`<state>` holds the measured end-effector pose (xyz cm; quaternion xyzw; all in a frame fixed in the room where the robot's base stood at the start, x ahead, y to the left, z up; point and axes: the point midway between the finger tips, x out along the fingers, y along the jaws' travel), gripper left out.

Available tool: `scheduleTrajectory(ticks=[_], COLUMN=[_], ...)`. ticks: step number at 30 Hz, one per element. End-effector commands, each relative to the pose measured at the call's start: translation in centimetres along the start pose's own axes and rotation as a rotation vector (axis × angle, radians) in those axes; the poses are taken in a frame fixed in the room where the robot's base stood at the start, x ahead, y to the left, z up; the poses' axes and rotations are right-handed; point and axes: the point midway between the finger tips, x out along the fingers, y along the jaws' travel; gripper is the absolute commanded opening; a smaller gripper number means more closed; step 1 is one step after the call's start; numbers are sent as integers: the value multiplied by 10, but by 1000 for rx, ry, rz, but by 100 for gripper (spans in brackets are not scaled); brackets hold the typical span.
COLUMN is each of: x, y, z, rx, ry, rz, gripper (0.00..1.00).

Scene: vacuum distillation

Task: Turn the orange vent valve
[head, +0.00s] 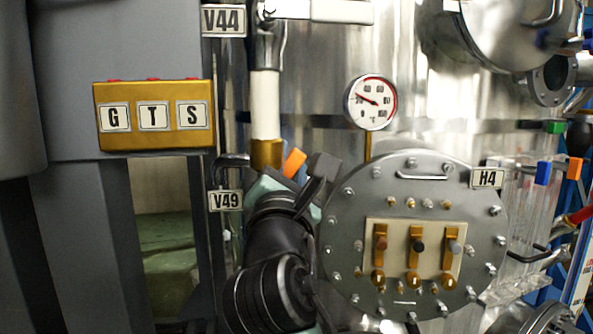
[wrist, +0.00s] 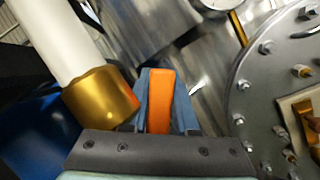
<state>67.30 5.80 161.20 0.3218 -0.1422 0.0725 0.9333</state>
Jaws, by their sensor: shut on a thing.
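The orange vent valve's handle (head: 293,162) sticks up beside a brass fitting (head: 266,154) at the lower end of a white pipe. My gripper (head: 310,172) is at this handle, and my arm hides the valve body below it. In the wrist view, the orange handle (wrist: 160,98) stands between the two blue-grey fingers of my gripper (wrist: 161,76). The fingers are shut on it, one on each side. The brass fitting (wrist: 101,100) is close to the left finger.
A round bolted flange (head: 350,240) with brass levers is close on the right of my arm. A dial gauge (head: 371,102) is above it. A V49 label (head: 226,201) and a yellow G-T-S box (head: 155,143) are on the left. Another orange handle (head: 575,169) is far right.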

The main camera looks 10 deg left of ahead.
Motion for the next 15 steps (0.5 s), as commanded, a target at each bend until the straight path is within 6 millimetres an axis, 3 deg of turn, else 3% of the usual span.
scheduleTrajectory(ticks=[15], x=[-2], y=[30], z=[-7], rx=[-375], ry=[1], rz=[150], gripper=[0])
